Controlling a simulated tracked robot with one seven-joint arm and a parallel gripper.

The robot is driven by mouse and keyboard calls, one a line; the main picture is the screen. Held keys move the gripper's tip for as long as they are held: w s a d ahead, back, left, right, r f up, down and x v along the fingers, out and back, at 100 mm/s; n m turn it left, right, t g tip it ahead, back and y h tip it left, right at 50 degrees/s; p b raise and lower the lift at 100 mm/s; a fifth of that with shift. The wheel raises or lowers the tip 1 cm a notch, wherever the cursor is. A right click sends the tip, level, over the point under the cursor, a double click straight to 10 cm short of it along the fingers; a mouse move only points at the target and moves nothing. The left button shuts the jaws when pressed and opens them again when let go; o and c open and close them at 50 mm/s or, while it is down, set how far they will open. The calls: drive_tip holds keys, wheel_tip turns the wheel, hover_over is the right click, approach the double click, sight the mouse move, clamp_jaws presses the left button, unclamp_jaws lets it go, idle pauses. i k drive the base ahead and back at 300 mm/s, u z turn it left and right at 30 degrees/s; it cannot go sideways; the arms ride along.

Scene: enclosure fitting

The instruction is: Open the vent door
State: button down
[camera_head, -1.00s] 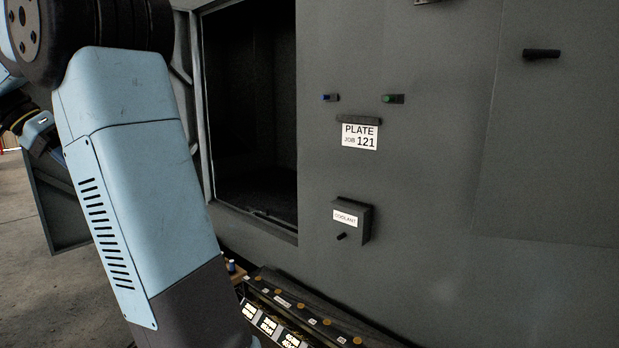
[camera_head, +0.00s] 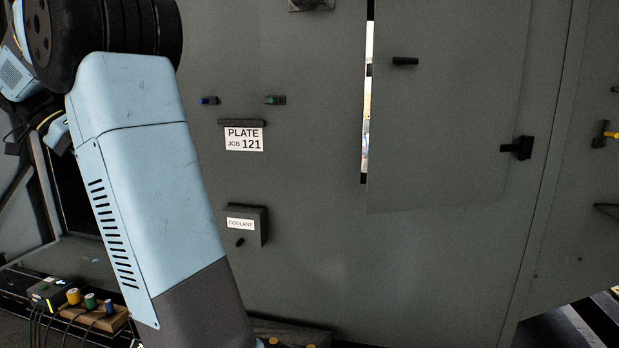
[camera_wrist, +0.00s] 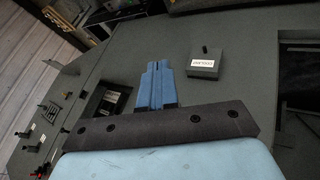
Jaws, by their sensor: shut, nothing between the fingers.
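A flat grey door panel, which I take for the vent door (camera_head: 450,120), is at right of centre in the head view. It has a short black handle (camera_head: 405,61) near its upper left edge. A narrow bright gap (camera_head: 367,100) runs along its left edge, so it stands slightly ajar. A black latch or hinge piece (camera_head: 520,148) sits at its right edge. My gripper (camera_wrist: 157,66) has blue fingers, shut and empty, in the wrist view. It is apart from the door, which I cannot make out in that view.
The grey wall carries a coolant box (camera_head: 246,226), also in the wrist view (camera_wrist: 205,63), a plate sign (camera_head: 244,139), a blue button (camera_head: 209,100) and a green button (camera_head: 275,100). A wooden block with coloured knobs (camera_head: 95,310) is low left. Floor shows at lower right.

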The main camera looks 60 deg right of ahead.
sight(442, 126)
drive_tip(key=u, duration=1)
drive_tip(key=i, duration=0.2)
drive_tip(key=z, duration=2.25)
